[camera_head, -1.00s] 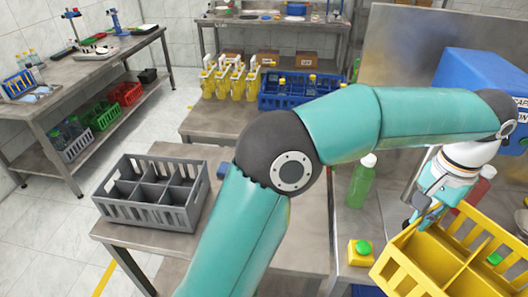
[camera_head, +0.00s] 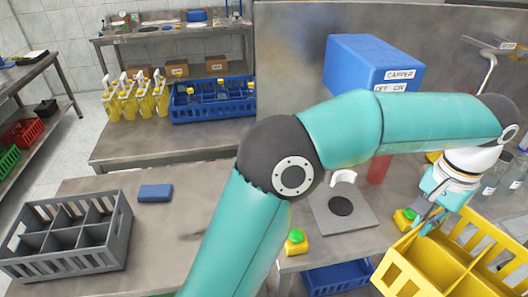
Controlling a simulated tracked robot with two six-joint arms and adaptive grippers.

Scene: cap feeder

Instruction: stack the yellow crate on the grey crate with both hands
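The yellow crate (camera_head: 410,262) is at the lower right, open on top with slotted walls and inner dividers. Its right part runs out of the picture. My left gripper (camera_head: 426,221) is at its far left rim and appears shut on the wall; the fingertips are partly hidden. The crate keeps its place relative to this gripper. The grey crate (camera_head: 118,243) stands upright on the metal table at the left, with several compartments that look empty. Nothing is stacked on it. My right gripper is not in view.
Two yellow pieces with green tops (camera_head: 296,243) (camera_head: 405,219) stand near the yellow crate. A blue capper machine (camera_head: 372,65) stands behind my arm. A blue bottle crate (camera_head: 213,103) is on the back table.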

